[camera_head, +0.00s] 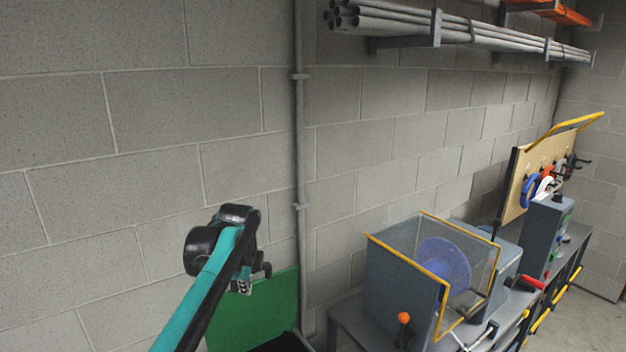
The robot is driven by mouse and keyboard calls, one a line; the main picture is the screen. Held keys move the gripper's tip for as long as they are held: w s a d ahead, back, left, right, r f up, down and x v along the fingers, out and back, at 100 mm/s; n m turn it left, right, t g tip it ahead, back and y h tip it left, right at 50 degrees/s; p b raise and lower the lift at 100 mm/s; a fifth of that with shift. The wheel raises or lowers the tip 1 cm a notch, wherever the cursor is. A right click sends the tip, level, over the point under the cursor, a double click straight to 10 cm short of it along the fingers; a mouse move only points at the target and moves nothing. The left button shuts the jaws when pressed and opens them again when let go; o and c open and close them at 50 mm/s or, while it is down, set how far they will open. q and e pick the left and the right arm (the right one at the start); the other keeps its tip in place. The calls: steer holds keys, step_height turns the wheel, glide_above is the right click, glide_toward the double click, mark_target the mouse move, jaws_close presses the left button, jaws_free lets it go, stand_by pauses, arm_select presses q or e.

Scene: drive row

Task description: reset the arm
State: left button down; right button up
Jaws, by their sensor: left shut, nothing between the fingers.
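My left arm, teal and black, comes in from the bottom and reaches up in front of the block wall. Its left gripper (262,271) is small in the picture, at the far end of the arm, left of the grey machine. The gripper is shut and empty, with nothing held in it. It appears in front of the wall, just above and beside a green panel (262,312). My right gripper does not show.
A grey machine with a yellow-edged clear guard (470,247), a blue disc and an orange-knobbed lever (403,318) stands on a bench at right. A tool board (520,180) is beyond. Pipes (400,24) lie on a wall rack. A vertical conduit (299,130) runs down the wall.

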arm_select(q)
steer(key=s+f+n+t+h+b, duration=0.1)
steer(key=s+f+n+t+b, duration=0.2)
steer(key=s+f+n+b, duration=0.8)
steer(key=s+f+n, duration=0.8)
steer(key=s+f, duration=0.5)
steer(key=s, duration=0.4)
steer(key=shift+s+a+f+b, duration=0.3)
steer(key=shift+s+a+f, duration=0.05)
steer(key=shift+a+f, duration=0.05)
